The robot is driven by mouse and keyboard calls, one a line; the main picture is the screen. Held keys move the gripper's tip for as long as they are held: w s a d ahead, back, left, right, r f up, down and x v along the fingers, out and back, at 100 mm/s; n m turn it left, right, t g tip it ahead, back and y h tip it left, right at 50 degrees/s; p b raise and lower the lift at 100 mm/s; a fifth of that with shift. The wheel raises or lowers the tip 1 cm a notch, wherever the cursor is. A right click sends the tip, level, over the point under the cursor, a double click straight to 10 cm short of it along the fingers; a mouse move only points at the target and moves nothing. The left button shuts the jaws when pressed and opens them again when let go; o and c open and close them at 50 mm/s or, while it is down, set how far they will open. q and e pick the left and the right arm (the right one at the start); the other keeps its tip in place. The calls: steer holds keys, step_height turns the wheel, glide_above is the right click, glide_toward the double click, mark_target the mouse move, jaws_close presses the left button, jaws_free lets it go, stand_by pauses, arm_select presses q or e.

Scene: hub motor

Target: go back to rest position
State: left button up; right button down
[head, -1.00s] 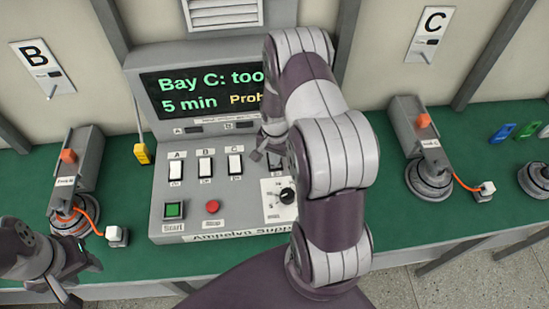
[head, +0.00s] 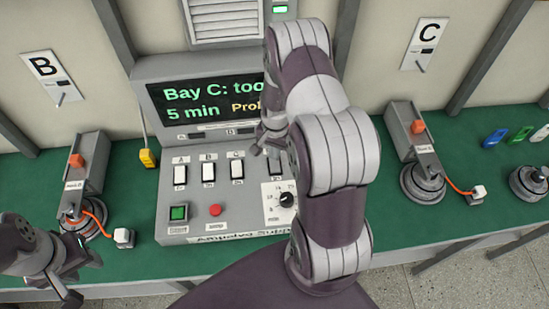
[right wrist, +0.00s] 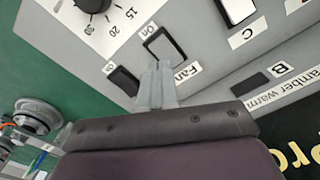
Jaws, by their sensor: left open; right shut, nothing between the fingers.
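My right gripper (head: 258,150) is in front of the grey control console (head: 193,217) in the head view, partly hidden by my own arm. In the right wrist view its fingers (right wrist: 155,70) are shut together and empty. They point toward the white rocker switch (right wrist: 165,46) labelled Fan; I cannot tell whether they touch it. My left gripper (head: 84,275) is open and empty at the lower left, in front of the left motor fixture (head: 85,168).
The right motor fixture (head: 412,145) stands on the green bench (head: 130,190).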

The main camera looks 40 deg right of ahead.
steer(key=shift+r, duration=0.35)
steer(key=s+a+r+n+b, duration=0.2)
steer(key=s+a+r+n, duration=0.2)
steer(key=a+r+n, duration=0.2)
steer(key=s+a+r+n+t+b, duration=0.1)
steer(key=s+a+r+n+b, duration=0.2)
steer(key=s+a+r+n, duration=0.2)
steer(key=shift+s+a+r+n, duration=0.3)
steer(key=shift+a+r+n, duration=0.35)
steer(key=shift+a, duration=1.2)
